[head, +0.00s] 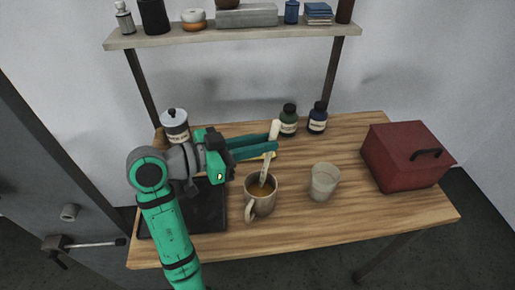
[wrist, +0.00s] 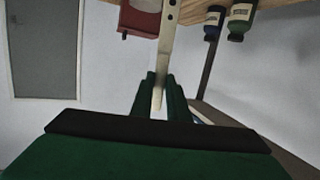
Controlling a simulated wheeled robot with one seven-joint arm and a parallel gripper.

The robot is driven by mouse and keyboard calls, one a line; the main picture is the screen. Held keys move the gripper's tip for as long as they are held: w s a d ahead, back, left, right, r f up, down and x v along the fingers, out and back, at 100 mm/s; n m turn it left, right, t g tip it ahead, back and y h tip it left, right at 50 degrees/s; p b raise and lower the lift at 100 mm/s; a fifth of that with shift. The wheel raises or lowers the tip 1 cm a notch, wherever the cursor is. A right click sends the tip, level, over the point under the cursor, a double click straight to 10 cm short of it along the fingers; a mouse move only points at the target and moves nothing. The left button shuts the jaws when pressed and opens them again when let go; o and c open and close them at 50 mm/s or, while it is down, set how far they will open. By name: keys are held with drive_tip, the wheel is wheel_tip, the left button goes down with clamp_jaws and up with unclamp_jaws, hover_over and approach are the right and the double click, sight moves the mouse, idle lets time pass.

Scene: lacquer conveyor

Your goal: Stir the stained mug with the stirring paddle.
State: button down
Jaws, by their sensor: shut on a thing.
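The stained mug (head: 260,204) stands on the wooden table, beige with brown liquid inside. The stirring paddle (head: 265,171) is pale and slim, and it stands slightly tilted with its lower end inside the mug. My gripper (head: 274,146) is shut on the paddle's upper part, above the mug. In the wrist view, the paddle (wrist: 166,45) runs between the green fingers of my gripper (wrist: 160,88). The paddle's lowest part is hidden by the mug and the liquid.
A red box (head: 404,158) is at the right. A green bottle (head: 288,122) and a blue bottle (head: 317,120) stand behind. A white canister (head: 175,127) and dark tray (head: 210,216) are left.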

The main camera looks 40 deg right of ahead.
sight(274, 123)
drive_tip(key=shift+s+d+r, duration=0.1)
drive_tip(key=shift+d+r, duration=0.1)
drive_tip(key=shift+r, duration=0.4)
drive_tip(key=shift+s+d+r, duration=0.1)
drive_tip(key=shift+d+r, duration=0.05)
drive_tip(key=shift+r, duration=0.45)
drive_tip(key=shift+w+r, duration=0.1)
drive_tip(key=shift+r, duration=0.25)
drive_tip(key=shift+r, duration=1.2)
wheel_tip(274, 123, up, 3)
drive_tip(key=shift+w+a+f, duration=0.1)
drive_tip(key=shift+w+f, duration=0.05)
drive_tip(key=shift+f, duration=0.05)
drive_tip(key=shift+s+d, duration=0.2)
